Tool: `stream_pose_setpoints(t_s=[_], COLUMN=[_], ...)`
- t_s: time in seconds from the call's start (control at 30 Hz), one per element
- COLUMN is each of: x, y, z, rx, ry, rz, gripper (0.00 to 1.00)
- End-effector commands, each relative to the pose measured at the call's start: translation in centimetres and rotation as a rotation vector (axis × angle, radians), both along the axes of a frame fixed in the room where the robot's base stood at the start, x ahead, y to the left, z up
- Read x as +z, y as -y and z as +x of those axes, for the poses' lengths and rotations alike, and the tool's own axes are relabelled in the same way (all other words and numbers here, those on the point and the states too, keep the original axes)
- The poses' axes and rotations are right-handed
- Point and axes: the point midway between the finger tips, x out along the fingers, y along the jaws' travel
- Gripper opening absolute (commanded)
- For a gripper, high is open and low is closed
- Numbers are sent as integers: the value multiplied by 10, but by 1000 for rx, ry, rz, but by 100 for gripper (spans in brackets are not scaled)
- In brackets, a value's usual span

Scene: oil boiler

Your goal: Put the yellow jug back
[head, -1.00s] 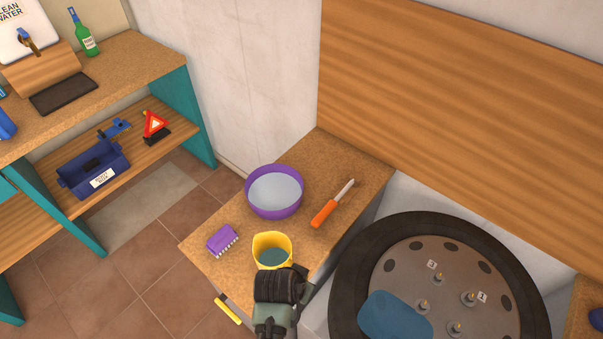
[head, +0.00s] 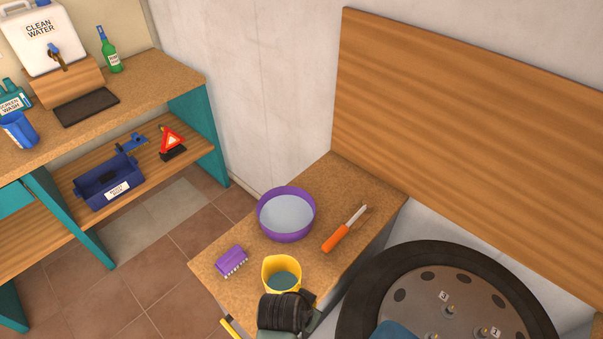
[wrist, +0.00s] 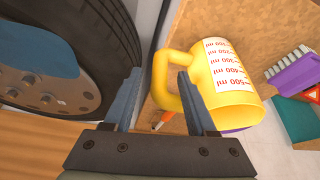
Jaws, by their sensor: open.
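The yellow jug (head: 281,273) stands upright on the small cork-topped counter (head: 217,268), near its front end. Its inside looks blue-grey, like liquid. In the wrist view the jug (wrist: 239,107) shows a white ml scale, and its handle faces my gripper (wrist: 158,75). My gripper is open. The handle lies in the gap between the fingers, nearer the right finger, which overlaps the handle loop. Whether they touch I cannot tell. In the head view my dark wrist hides the fingers and the jug's near side.
A purple bowl (head: 287,236) of liquid, an orange-handled tool (head: 336,238) and a purple brush (head: 231,260) share the counter. A large wheel (head: 360,285) stands at right.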

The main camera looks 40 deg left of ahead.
Motion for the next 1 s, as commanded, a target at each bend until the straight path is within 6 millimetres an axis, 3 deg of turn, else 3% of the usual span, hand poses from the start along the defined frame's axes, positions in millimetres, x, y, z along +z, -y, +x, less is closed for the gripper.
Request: stream_pose_setpoints(t_s=[0.3,0.5,0.9,1.0], x=[56,82,93,100], y=[3,4,5,4], z=[-23,-34,-39,-30], rx=[0,0,0,-2], ry=[3,1,0,25], rz=[1,0,-1,14], gripper=[57,57,57,57])
